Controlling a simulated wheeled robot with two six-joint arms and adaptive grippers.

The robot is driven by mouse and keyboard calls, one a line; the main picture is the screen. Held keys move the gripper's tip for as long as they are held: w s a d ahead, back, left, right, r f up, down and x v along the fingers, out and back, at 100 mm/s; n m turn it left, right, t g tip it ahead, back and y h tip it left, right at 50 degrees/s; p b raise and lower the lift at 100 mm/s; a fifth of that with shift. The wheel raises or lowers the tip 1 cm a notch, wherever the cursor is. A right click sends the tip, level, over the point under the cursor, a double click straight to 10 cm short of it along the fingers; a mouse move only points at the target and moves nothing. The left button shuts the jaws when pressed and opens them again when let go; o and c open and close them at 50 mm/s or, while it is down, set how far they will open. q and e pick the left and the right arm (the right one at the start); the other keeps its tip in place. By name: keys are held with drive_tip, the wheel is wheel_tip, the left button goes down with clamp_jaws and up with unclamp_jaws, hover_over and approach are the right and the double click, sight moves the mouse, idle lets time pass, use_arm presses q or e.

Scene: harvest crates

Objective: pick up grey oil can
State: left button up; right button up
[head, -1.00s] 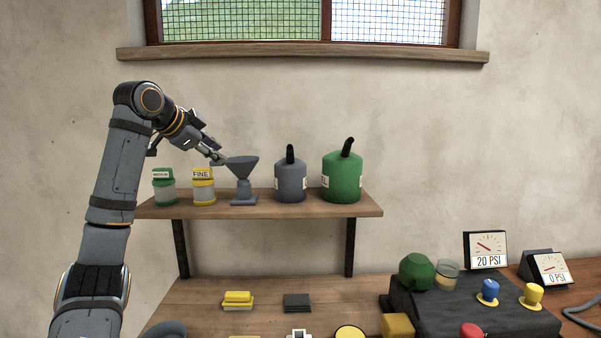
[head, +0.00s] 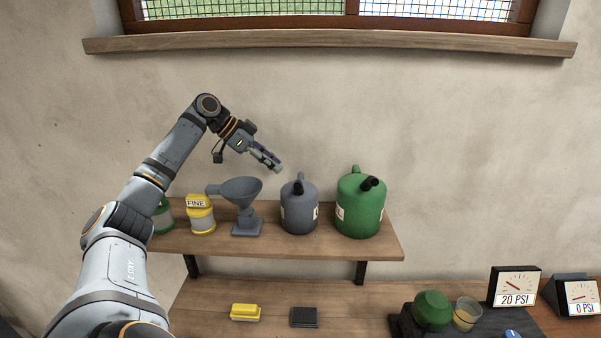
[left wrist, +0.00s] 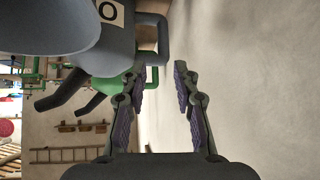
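The grey oil can (head: 299,210) stands upright on the wooden shelf, between the grey funnel (head: 241,192) and the green oil can (head: 361,207). My left gripper (head: 274,165) is in the air above and to the left of the grey can, apart from it. In the left wrist view my left gripper (left wrist: 160,76) is open and nothing is between its fingers. The grey can's body (left wrist: 104,50) and its loop handle (left wrist: 163,38) show ahead and to the left there, with the green can partly hidden behind. My right gripper is not in view.
The bench below holds a yellow block (head: 245,312), a dark block (head: 304,317) and gauges (head: 515,287). The wall above the cans is clear.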

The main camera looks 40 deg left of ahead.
use_arm(q)
drive_tip(key=x, duration=0.2)
drive_tip(key=p+x, duration=0.1)
drive_tip(key=x, duration=0.3)
drive_tip(key=shift+a+f, duration=0.1)
drive_tip(key=shift+a, duration=0.2)
drive_tip(key=shift+w+f+p, duration=0.2)
drive_tip(key=shift+p, duration=0.2)
drive_tip(key=p+x, duration=0.1)
drive_tip(key=x, duration=0.2)
drive_tip(key=shift+d+f, duration=0.15)
drive_tip(key=shift+f, duration=0.1)
drive_tip(key=shift+w+d+f, duration=0.15)
drive_tip(key=shift+w+f, duration=0.25)
drive_tip(key=shift+s, duration=0.1)
clamp_jaws()
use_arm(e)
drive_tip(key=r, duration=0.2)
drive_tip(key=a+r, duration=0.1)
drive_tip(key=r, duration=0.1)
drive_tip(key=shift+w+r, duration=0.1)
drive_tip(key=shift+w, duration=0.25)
use_arm(q)
drive_tip(key=shift+r, duration=0.1)
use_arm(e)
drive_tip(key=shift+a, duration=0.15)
